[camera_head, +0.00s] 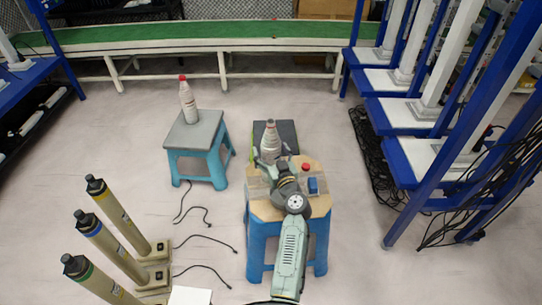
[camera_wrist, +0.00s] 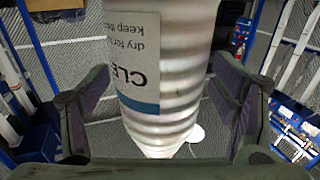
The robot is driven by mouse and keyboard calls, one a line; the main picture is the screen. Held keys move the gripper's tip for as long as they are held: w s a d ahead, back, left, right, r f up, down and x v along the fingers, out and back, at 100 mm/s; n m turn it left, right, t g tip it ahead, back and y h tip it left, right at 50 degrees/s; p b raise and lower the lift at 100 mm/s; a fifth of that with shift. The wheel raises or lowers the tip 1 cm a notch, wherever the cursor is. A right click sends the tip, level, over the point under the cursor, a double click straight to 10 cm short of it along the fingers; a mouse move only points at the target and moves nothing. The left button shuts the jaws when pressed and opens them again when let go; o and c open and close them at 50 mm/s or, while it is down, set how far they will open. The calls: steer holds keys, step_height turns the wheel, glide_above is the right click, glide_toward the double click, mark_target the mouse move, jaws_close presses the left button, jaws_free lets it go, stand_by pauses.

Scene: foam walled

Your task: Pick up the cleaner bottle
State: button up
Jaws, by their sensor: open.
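The cleaner bottle (camera_head: 270,137), pale and ribbed, stands upright by the far edge of the wooden-topped blue stool (camera_head: 262,209). In the wrist view the bottle (camera_wrist: 180,70) fills the middle, with a label partly reading "CLE". My gripper (camera_head: 271,160) is open at the bottle's near side in the head view. In the wrist view its fingers (camera_wrist: 162,100) stand on either side of the bottle, with gaps visible. The bottle's lower part is hidden by my gripper in the head view.
A red-capped bottle (camera_head: 188,101) stands on another stool (camera_head: 196,132) at left. A small red object (camera_head: 305,166) and a blue block (camera_head: 313,186) lie right of my gripper. Blue racks (camera_head: 420,110) stand right; tall cylinders (camera_head: 120,215) stand front left. Cables cross the floor.

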steer(key=c, duration=1.5)
